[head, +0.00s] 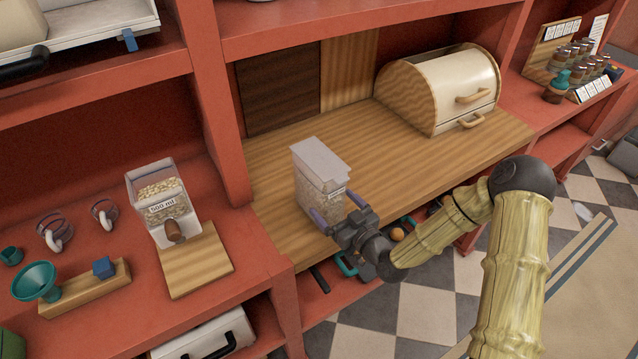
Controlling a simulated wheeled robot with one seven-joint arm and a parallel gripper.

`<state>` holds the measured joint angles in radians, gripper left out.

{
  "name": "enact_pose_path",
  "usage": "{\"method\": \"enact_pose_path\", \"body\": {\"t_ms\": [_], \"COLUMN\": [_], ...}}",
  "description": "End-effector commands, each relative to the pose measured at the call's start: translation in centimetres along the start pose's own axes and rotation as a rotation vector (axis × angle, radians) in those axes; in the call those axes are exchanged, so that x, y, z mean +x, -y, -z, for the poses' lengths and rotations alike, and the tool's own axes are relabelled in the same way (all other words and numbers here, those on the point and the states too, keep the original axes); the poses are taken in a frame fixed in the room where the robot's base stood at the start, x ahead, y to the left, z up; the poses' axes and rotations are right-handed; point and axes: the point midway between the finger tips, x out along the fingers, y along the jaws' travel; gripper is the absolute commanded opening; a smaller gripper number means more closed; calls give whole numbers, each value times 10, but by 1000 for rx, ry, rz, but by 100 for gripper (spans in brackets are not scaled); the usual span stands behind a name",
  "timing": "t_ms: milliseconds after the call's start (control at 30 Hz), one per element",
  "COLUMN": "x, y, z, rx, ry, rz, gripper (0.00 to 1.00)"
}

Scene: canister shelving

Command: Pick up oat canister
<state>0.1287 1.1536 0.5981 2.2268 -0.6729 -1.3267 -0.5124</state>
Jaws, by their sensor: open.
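The oat canister (316,172) is a clear, upright box with a whitish lid, pale grain-like contents and a small label. It stands on the wooden counter in the middle bay, near the front edge. My gripper (338,210) is open at the canister's lower front, with one purple-tipped finger at its left side and the other near its right side. I cannot tell whether the fingers touch it. The canister's lower right part is partly hidden by my gripper.
A bread box (455,88) stands at the back right of the counter (400,155). On the left shelf are a clear bin of oats (160,190) labelled 500 ml, a wooden board (193,262), glass mugs and a teal funnel (36,280). A red upright (212,90) divides the bays.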

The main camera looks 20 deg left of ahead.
Motion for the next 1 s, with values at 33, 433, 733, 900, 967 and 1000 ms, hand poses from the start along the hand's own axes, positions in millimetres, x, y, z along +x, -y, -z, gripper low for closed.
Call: {"method": "enact_pose_path", "body": {"t_ms": [33,433,733,900,967,1000], "x": [2,8,45,55,55,55], "y": [0,0,-2,-2,-2,-2], "z": [0,0,-1,-4,-4,-4], "rx": [1,1,1,2,1,1], "ry": [1,0,-1,1,1,1], "rz": [0,1,1,1,1,1], "gripper": [94,94,94,94,94,94]}}
